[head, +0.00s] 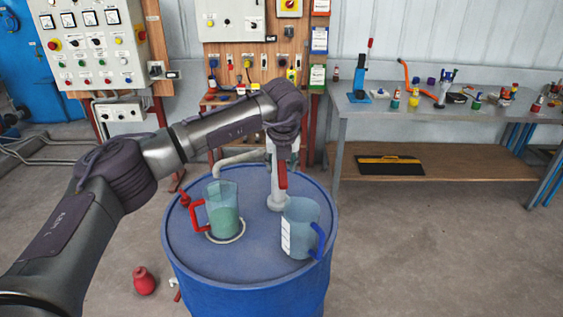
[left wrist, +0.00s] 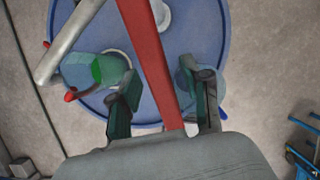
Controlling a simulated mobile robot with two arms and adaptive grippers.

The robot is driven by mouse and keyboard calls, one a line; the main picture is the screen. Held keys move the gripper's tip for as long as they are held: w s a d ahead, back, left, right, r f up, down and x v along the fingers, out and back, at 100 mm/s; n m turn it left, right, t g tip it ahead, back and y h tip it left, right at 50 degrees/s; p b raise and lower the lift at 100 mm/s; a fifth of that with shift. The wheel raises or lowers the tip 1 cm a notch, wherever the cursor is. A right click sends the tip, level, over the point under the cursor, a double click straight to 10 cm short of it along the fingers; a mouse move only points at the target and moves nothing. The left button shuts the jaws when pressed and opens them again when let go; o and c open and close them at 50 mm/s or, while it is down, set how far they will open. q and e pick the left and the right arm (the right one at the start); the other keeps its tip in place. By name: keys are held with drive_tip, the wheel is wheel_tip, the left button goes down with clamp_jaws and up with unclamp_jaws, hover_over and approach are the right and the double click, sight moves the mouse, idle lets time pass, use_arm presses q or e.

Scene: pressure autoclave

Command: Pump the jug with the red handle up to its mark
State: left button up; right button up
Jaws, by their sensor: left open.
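The clear jug with the red handle (head: 224,213) stands upright on the blue drum (head: 195,262), inside a pale ring and below the pump spout (head: 236,159). It holds green liquid to somewhat over half its height; its mark cannot be made out. It also shows in the left wrist view (left wrist: 88,72). The pump's red lever (head: 282,174) hangs below my left wrist. In the left wrist view, the lever (left wrist: 152,60) runs between the spread fingers of my left gripper (left wrist: 162,82), which is open. Whether they touch it cannot be told. My right gripper is not in view.
A clear jug with a blue handle (head: 299,228) stands at the drum's right front. A red object (head: 144,281) lies on the floor at left. A workbench (head: 440,108) with several tools stands at right, and control panels (head: 92,44) stand behind. The floor at right front is clear.

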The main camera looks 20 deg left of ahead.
use_arm(q)
drive_tip(key=shift+c, duration=0.3)
clamp_jaws()
drive_tip(key=shift+r, duration=0.15)
